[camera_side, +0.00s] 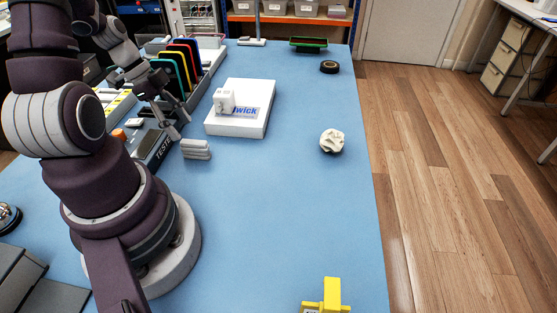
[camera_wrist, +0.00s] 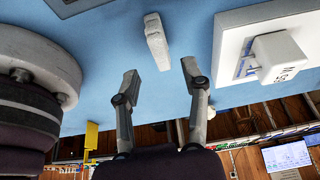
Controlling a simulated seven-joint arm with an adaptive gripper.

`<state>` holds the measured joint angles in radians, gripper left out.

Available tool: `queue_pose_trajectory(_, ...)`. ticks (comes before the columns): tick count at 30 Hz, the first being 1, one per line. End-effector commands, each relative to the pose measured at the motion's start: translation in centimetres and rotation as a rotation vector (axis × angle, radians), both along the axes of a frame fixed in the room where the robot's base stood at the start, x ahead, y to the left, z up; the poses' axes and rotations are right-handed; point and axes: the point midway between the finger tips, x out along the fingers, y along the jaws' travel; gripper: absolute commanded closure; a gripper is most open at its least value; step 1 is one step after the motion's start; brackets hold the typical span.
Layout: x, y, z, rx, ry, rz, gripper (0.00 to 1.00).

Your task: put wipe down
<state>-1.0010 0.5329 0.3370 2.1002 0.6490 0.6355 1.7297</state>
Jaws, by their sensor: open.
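A small pale grey folded pad, which looks like the wipe (camera_side: 196,149), lies on the blue table mat (camera_side: 270,200) just in front of my gripper (camera_side: 181,127). In the wrist view the wipe (camera_wrist: 156,42) lies beyond my fingertips and apart from them, roughly in line with the gap. My gripper (camera_wrist: 160,77) is open, with nothing between its fingers. A crumpled white wad (camera_side: 332,139) sits farther right on the mat; I cannot tell if it is another wipe.
A white box (camera_side: 245,121) with a white plug-like block (camera_side: 225,99) on top stands behind the wipe. A dark tester (camera_side: 152,147) and a rack of coloured phones (camera_side: 178,70) are left. A yellow object (camera_side: 331,295) is at the front. The mat's middle is clear.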

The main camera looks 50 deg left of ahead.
Motion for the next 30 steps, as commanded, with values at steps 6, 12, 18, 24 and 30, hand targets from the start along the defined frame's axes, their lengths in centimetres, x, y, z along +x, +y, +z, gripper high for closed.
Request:
queue_pose_trajectory(6,-1.3,1.4,4.5,0.003,-0.003,0.004,0.56)
queue_pose_trajectory(12,-0.6,0.9,6.5,0.011,0.013,0.025,0.56)
queue_pose_trajectory(18,4.2,-7.0,11.1,0.064,0.057,0.286,0.56)
queue_pose_trajectory(24,3.4,-14.3,13.8,0.029,-0.034,0.628,0.56)
queue_pose_trajectory(30,2.4,-15.7,14.4,-0.038,-0.092,0.78,0.56)
